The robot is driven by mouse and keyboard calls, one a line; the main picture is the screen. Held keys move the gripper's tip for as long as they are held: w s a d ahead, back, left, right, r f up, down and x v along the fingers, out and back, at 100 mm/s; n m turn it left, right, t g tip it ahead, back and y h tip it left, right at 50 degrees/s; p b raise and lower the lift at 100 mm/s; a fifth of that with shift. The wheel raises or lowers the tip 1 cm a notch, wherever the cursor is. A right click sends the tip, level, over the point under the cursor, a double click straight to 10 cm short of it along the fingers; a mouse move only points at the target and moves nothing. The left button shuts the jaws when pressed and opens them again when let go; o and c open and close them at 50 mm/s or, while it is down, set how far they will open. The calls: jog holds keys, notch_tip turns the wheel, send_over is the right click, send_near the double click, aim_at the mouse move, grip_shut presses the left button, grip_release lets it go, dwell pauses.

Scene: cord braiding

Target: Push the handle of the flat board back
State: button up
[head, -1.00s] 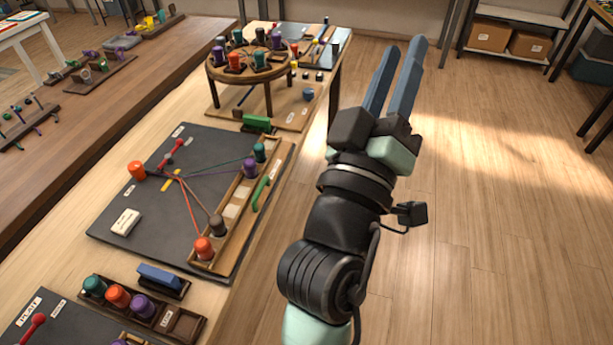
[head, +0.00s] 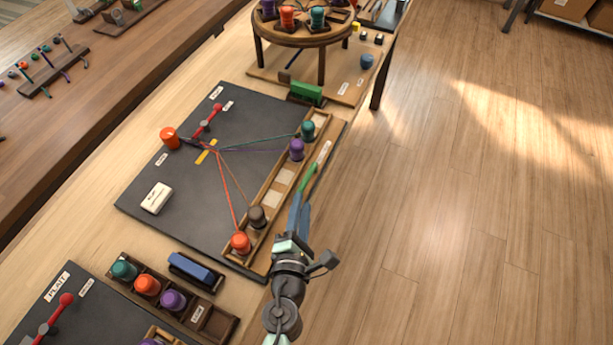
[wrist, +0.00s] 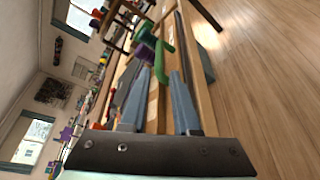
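The flat dark grey board (head: 185,185) lies on the wooden bench, with a wooden rail (head: 283,178) along its right side. The green handle (head: 309,179) is on the rail's outer side. My gripper (head: 300,203) is at the near end of the handle, its blue fingers pointing along the rail. In the wrist view the two fingers of my gripper (wrist: 158,78) stand apart, and the green handle (wrist: 161,52) shows just beyond and between their tips. I cannot tell whether they touch it.
Teal, purple, brown and red-orange bobbins stand on the rail, their cords meeting near a yellow mark (head: 206,152). A round stand (head: 303,38) is behind. Open floor lies right.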

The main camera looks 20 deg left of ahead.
aim_at(306, 177)
jog(key=b+x, duration=0.1)
jog(key=x, duration=0.7)
jog(key=shift+w+a, duration=0.15)
jog(key=shift+w, duration=0.25)
grip_shut()
dwell(1.0)
